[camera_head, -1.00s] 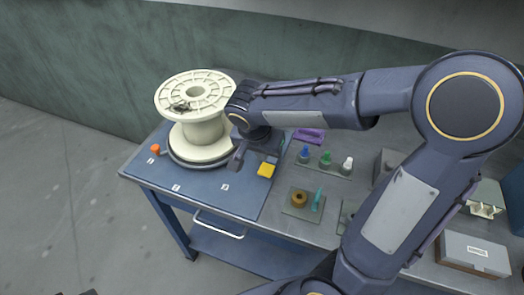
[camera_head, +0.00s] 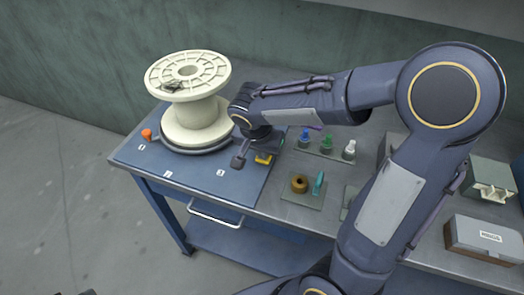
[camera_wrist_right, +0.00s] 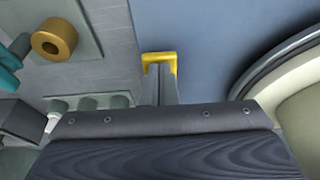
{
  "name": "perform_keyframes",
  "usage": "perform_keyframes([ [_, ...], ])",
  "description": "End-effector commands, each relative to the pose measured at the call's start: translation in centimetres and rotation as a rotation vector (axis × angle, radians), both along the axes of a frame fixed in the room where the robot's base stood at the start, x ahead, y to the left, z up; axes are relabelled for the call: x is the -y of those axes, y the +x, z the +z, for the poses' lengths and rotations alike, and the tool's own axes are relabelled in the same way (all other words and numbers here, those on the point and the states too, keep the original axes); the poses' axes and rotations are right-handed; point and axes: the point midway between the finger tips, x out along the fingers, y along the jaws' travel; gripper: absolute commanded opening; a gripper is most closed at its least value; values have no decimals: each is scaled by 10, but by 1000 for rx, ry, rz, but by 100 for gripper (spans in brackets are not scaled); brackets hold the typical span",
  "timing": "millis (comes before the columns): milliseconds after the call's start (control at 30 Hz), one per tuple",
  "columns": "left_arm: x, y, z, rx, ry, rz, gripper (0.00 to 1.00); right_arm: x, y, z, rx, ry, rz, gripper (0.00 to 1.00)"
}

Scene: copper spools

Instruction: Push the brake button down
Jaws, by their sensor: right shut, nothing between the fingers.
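My right gripper is shut and empty.
A cream spool (camera_head: 190,110) stands on a round base left of my gripper. An orange knob (camera_head: 147,134) is at the mat's left edge. A tape roll (camera_head: 299,183), a teal tool (camera_head: 319,184) and small bottles (camera_head: 327,143) stand to the right. The front of the mat is clear.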

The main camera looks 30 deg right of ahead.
Motion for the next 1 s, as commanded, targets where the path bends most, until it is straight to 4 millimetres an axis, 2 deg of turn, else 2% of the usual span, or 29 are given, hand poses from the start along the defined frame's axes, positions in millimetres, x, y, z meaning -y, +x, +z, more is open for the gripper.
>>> perform_keyframes([
  [133,0,0,-11,0,0,0,36,0,-1,-11,-2,1,0,0],
  [467,0,0,-5,0,0,0,36,0,0,-5,-1,0,0,0],
  [1000,0,0,22,0,0,0,36,-4,-2,37,1,1,0,0],
])
